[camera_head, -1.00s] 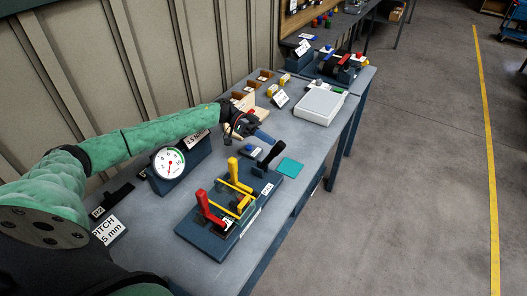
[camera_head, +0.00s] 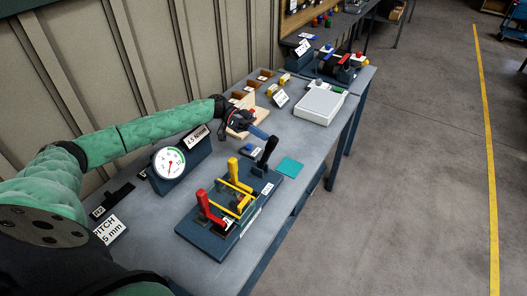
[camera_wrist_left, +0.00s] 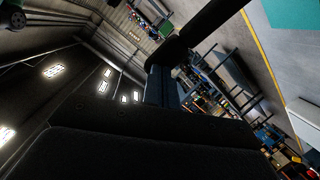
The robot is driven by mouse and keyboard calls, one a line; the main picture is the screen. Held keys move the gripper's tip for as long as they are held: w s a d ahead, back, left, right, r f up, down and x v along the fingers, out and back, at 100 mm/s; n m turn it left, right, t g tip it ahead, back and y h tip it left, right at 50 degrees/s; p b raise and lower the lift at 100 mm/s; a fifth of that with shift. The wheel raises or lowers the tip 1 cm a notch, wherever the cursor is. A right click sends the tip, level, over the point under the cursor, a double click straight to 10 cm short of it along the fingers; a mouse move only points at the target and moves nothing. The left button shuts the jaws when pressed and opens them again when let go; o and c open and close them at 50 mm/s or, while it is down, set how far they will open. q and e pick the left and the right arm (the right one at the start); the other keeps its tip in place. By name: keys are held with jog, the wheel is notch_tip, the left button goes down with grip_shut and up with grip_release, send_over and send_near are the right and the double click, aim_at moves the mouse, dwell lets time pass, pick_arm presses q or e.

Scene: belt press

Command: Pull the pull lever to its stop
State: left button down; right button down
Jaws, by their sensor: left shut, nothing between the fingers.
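A dark blue lever panel (camera_head: 208,245) lies on the workbench with a red lever (camera_head: 207,210), a yellow lever (camera_head: 233,172) and a black lever (camera_head: 268,153). The lever labels are too small to read, so I cannot tell which is named the pull lever. The black lever stands near upright at the panel's far end. My left gripper (camera_head: 264,136) is shut, its blue fingers at the black lever's upper part. In the left wrist view the black lever (camera_wrist_left: 208,25) crosses close by the blue fingers (camera_wrist_left: 160,86); contact looks likely but is not clear. My right gripper is not seen.
A dial gauge (camera_head: 169,163) stands left of the panel, beneath my left arm. A teal pad (camera_head: 289,167) lies right of the black lever. A pale grey box (camera_head: 319,104) and wooden blocks (camera_head: 241,132) stand farther back. Bare bench lies between the pad and the box.

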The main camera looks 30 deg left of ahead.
pick_arm(q)
jog(key=shift+a+r, duration=0.15)
jog(key=shift+a, duration=0.3)
jog(key=shift+v, duration=1.1)
jog(key=shift+a+f, duration=0.15)
jog(key=shift+f, duration=0.05)
jog(key=shift+w+a, duration=0.15)
jog(key=shift+a, duration=0.9)
jog(key=v, duration=0.2)
jog(key=f+v, duration=0.1)
jog(key=v, duration=0.1)
jog(key=shift+a+b, duration=0.4)
jog(key=shift+a, duration=0.05)
